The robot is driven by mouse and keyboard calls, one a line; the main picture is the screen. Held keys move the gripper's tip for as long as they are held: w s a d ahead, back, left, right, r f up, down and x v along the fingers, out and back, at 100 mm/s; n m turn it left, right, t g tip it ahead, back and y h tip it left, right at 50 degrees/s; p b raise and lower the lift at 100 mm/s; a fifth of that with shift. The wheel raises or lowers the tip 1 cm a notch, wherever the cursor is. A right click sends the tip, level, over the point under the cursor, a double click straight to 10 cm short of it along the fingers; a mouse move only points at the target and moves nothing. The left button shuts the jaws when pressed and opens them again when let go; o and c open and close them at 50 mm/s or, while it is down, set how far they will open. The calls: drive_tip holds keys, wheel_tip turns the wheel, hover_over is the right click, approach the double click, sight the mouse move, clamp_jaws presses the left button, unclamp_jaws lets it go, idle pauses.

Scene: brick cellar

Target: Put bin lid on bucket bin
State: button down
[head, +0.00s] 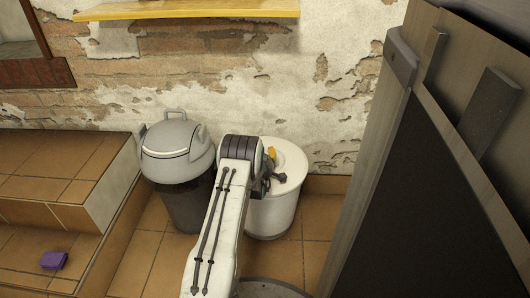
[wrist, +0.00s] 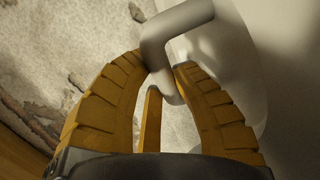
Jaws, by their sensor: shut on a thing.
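A white round bucket bin (head: 268,217) stands on the tiled floor by the wall. A white round lid (head: 293,163) shows at its top, partly hidden by my arm; I cannot tell whether it is fully seated. My gripper (head: 271,154) is over the lid, with its yellow fingers barely showing in the head view. In the wrist view my gripper (wrist: 164,70) is shut on a pale bent handle (wrist: 175,32), which stands out from a smooth white surface (wrist: 275,60) on the right. The handle's lower end is between the fingers.
A dark bin (head: 188,208) with a grey domed lid (head: 177,145) stands close to the left. Tiled steps (head: 65,180) rise farther left, with a small purple object (head: 54,260) on them. A large dark panel (head: 430,200) stands at the right. A yellow shelf (head: 185,10) is on the wall.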

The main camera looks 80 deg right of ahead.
drive_tip(key=shift+f, duration=0.25)
drive_tip(key=c, duration=1)
unclamp_jaws()
drive_tip(key=shift+f, duration=0.1)
drive_tip(key=shift+a, duration=0.15)
drive_tip(key=shift+v, duration=5.85)
